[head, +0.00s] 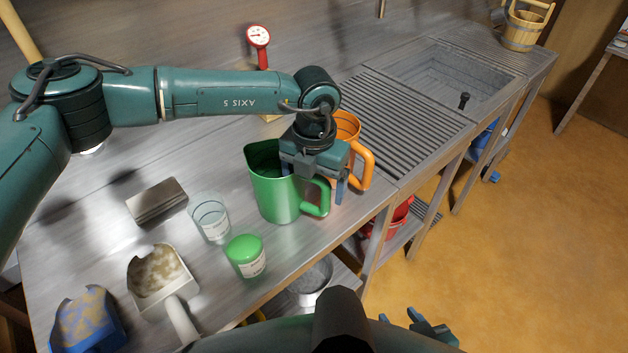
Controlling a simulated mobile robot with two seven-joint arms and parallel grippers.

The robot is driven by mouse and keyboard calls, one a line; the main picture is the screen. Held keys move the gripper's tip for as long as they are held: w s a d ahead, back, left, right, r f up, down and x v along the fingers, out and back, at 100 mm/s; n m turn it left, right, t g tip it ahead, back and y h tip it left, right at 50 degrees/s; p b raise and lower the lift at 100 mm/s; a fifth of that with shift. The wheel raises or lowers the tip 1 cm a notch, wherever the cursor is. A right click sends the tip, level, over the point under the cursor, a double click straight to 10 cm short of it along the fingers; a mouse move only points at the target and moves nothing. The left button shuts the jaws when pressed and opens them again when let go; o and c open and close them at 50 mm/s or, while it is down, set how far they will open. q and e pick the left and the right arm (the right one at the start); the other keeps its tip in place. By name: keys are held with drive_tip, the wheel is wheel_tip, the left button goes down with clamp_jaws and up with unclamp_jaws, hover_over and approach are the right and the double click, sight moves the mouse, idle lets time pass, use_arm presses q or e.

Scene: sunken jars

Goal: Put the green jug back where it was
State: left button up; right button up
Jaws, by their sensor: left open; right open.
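The green jug (275,196) stands upright on the metal worktop near its front edge, with its handle toward the right. My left gripper (317,180) is open above the jug's handle side, pointing down. One finger overlaps the jug's rim in the picture and the other is right of the handle's top. I cannot tell whether either finger touches the jug. An orange jug (364,168) stands just behind, partly hidden by my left gripper. My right gripper (418,322) is open and empty at the bottom, over the floor and clear of the worktop.
A grey block (157,201), a white scoop (158,279) and a blue scoop (87,322) lie further left. A ribbed drainboard (405,120) and sink (450,80) are to the right.

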use_arm(q)
wheel_tip(320, 180, up, 12)
drive_tip(key=shift+r+b, duration=0.15)
drive_tip(key=shift+b, duration=0.8)
